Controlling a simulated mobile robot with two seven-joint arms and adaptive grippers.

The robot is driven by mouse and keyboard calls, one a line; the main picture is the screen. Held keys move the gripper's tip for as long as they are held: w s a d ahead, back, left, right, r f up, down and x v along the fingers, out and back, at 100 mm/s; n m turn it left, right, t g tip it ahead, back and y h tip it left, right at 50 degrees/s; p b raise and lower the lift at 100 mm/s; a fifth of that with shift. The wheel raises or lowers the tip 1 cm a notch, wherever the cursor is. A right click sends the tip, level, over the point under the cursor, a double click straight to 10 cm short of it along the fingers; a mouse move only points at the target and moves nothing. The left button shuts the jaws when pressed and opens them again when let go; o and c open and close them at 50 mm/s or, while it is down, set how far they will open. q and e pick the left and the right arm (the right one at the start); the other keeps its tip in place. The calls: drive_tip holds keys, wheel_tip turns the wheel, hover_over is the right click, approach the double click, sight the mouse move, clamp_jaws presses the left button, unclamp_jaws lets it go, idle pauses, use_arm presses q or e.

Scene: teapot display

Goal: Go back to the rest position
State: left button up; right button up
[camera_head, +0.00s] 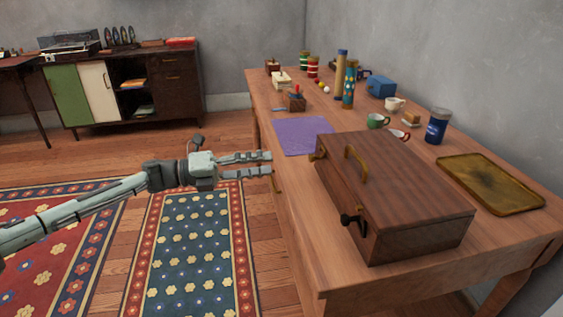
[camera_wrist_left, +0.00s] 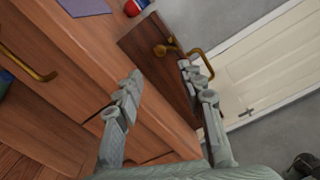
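My left gripper (camera_head: 271,162) is at the left edge of the wooden table in the head view, beside the brown wooden case and apart from it. Its two fingers are spread with nothing between them, and they also show apart in the left wrist view (camera_wrist_left: 160,80). The left arm reaches in from the left over the rugs. My right gripper is in neither view.
The table (camera_head: 297,215) carries the closed case (camera_head: 405,185) with a brass handle, a purple cloth (camera_head: 300,136), a brass tray (camera_head: 525,203), a blue jar (camera_head: 437,127), cups and small items. A cabinet (camera_head: 125,92) stands at the back left. The rug floor is clear.

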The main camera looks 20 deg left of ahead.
use_arm(q)
drive_tip(key=shift+v, duration=1)
